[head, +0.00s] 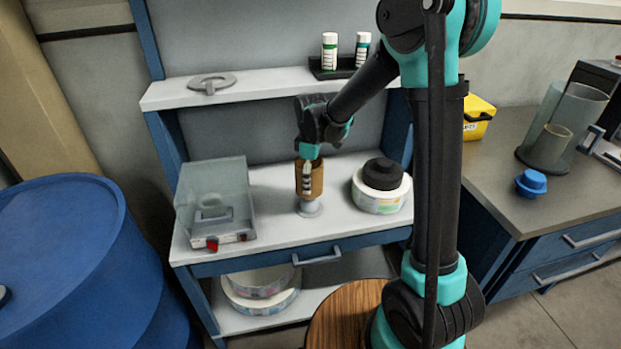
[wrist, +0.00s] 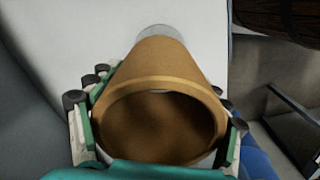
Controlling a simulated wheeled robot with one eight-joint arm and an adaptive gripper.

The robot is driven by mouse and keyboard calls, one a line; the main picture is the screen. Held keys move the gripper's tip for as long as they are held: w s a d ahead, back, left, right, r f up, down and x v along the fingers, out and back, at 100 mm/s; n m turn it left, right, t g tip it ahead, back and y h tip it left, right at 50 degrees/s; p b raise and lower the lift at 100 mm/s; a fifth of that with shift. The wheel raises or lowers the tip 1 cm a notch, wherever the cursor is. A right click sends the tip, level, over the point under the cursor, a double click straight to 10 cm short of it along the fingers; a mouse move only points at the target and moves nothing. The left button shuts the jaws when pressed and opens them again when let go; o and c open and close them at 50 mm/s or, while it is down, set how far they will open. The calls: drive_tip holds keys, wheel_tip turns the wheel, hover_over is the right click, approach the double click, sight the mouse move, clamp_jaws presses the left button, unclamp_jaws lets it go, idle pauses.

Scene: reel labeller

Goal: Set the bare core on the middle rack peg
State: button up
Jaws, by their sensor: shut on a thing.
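The bare core (head: 316,180) is a brown cardboard tube, held upright over the white worktop in the head view. Its open end and brown wall (wrist: 160,75) fill the middle of the wrist view. My gripper (head: 308,172) is shut on the core, with a finger on each side of it in the wrist view (wrist: 158,135). A grey round-footed stand (head: 309,208) shows directly below the core. Whether the core is around its upper part or just above it cannot be told. No rack with several pegs is clearly recognisable.
A clear-lidded box (head: 215,205) stands left of the core. A white reel (head: 382,192) with a black top stands right. A shelf (head: 270,88) runs above, behind my arm. More reels (head: 262,290) lie below. A blue drum (head: 75,260) is at left.

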drive_tip(key=shift+f, duration=3.65)
drive_tip(key=o, duration=1.3)
drive_tip(key=shift+o, duration=0.2)
wheel_tip(320, 180, up, 12)
drive_tip(key=shift+d, duration=0.1)
